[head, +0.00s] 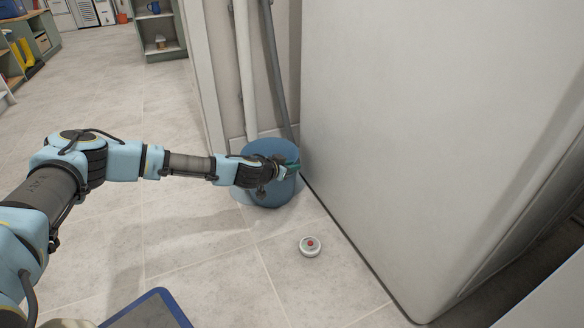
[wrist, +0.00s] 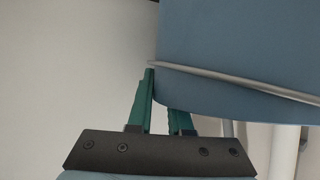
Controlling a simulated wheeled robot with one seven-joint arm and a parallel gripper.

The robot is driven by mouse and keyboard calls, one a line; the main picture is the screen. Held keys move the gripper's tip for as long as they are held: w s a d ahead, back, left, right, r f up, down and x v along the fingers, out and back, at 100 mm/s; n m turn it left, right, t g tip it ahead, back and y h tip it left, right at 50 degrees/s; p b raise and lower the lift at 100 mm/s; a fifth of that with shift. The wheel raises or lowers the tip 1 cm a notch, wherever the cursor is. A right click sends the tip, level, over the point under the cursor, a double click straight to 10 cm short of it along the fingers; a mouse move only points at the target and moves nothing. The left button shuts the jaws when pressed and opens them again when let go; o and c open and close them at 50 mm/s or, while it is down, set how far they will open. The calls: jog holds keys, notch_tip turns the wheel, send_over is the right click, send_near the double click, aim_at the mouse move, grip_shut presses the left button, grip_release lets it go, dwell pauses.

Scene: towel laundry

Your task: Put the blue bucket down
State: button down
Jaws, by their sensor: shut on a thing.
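The blue bucket (head: 284,194) is upright in the corner between the pipes and the large white appliance. It is at or just above the floor; I cannot tell if its base touches. My gripper (head: 291,169) reaches across the front of the bucket and is shut on it. In the wrist view the green fingers of my gripper (wrist: 165,100) meet the edge of the bucket (wrist: 240,45), close to the end of its thin metal handle (wrist: 240,84). The exact grip point is partly hidden.
The white appliance (head: 430,120) stands close on the right. Pale and grey pipes (head: 243,70) rise behind the bucket. A small round white object with a red centre (head: 310,246) lies on the floor in front. Tiled floor (head: 110,120) is open on the left; green shelving (head: 160,30) stands farther back.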

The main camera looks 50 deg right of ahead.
jog(key=c, duration=0.8)
grip_release()
jog(key=shift+c, duration=0.2)
jog(key=shift+r, duration=0.1)
jog(key=p+v, duration=0.5)
jog(key=v, duration=0.7)
jog(key=shift+a, duration=0.15)
